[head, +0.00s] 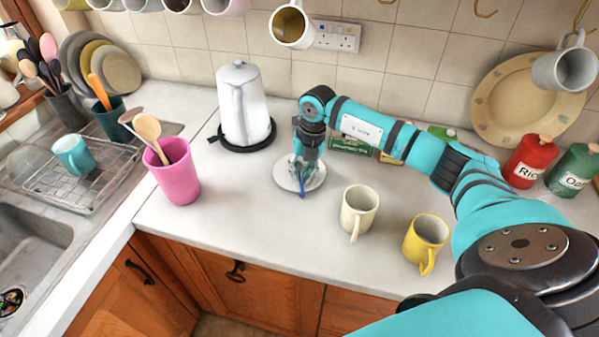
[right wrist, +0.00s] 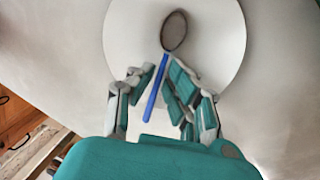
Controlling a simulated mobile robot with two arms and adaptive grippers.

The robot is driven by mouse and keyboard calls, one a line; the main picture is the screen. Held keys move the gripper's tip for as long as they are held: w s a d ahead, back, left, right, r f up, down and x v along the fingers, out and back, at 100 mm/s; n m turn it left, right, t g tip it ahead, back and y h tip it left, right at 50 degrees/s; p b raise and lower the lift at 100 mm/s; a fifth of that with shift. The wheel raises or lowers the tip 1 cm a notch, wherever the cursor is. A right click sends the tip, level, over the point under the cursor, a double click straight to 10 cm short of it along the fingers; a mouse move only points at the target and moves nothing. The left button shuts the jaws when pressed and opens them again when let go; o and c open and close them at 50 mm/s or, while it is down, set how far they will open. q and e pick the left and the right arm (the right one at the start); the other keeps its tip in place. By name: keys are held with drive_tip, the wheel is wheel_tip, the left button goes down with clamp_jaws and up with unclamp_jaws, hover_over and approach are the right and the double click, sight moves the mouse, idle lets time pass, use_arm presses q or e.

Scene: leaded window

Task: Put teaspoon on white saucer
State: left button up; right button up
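The white saucer (head: 316,178) lies on the worktop below my right gripper (head: 302,172). It fills the top middle of the right wrist view (right wrist: 215,40). The teaspoon (head: 302,189) has a blue handle. In the right wrist view its metal bowl (right wrist: 174,30) lies over the saucer, and the handle points back across the saucer's near edge. My right gripper (right wrist: 162,72) has its fingers on both sides of the handle, with a gap between them, and looks open. In the head view the fingers hide the bowl. My left gripper is not in view.
A cream mug (head: 359,212) and a yellow mug (head: 427,240) stand right of the saucer. A white kettle (head: 241,105) stands behind left. A pink cup (head: 174,173) with wooden utensils is at the left. The worktop in front of the saucer is clear.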

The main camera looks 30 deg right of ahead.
clamp_jaws()
